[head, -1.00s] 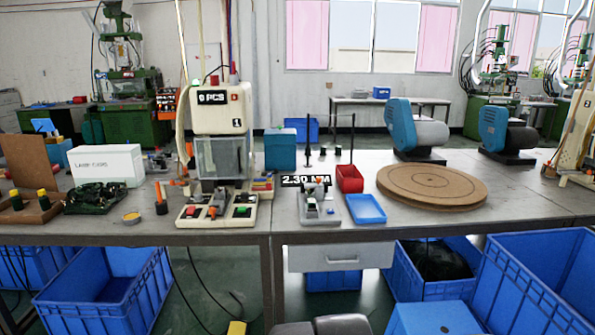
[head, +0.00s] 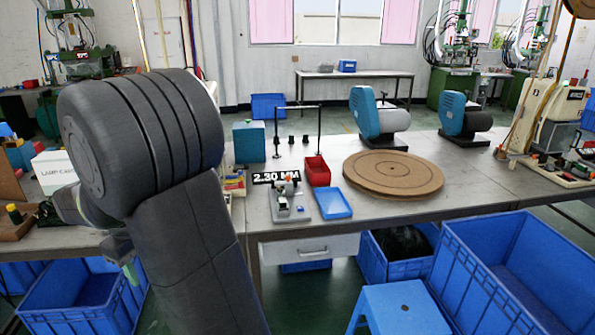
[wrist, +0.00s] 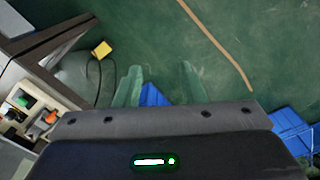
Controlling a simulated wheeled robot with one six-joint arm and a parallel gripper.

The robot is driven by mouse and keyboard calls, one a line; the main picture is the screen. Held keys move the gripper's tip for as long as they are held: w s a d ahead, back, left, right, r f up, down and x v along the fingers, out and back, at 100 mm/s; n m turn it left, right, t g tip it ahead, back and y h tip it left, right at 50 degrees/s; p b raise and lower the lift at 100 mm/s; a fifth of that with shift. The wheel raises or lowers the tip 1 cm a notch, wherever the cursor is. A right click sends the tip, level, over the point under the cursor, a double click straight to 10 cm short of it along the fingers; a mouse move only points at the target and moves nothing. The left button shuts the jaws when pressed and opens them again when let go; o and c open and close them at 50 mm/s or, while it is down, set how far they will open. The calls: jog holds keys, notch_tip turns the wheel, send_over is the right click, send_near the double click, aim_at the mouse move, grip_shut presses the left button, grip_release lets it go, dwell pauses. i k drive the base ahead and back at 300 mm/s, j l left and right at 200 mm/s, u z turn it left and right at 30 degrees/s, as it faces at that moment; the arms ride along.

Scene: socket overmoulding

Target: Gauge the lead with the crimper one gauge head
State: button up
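My gripper (wrist: 160,80) is open, its two pale green fingers apart with only the floor and something blue behind them. In the head view, my gripper (head: 127,268) is partly hidden, low at the left in front of the bench edge. I cannot make out a lead.
A red bin (head: 317,171), a blue tray (head: 332,203) and a round brown turntable (head: 393,174) lie right of the gauge unit. Blue crates (head: 520,275) and a blue stool (head: 400,308) stand in front of the bench. Green floor lies below my gripper.

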aim_at(288, 183)
jog(key=i+z, duration=0.2)
jog(key=z, duration=0.2)
jog(key=i+j+z, duration=0.1)
jog(key=z, duration=0.35)
jog(key=i+j+z, duration=0.25)
jog(key=z, duration=0.15)
jog(key=i+j+z, duration=0.1)
jog(key=i+j, duration=0.55)
jog(key=j, duration=0.2)
jog(key=i+j+z, duration=0.15)
jog(key=i+j, duration=0.2)
jog(key=j, duration=0.1)
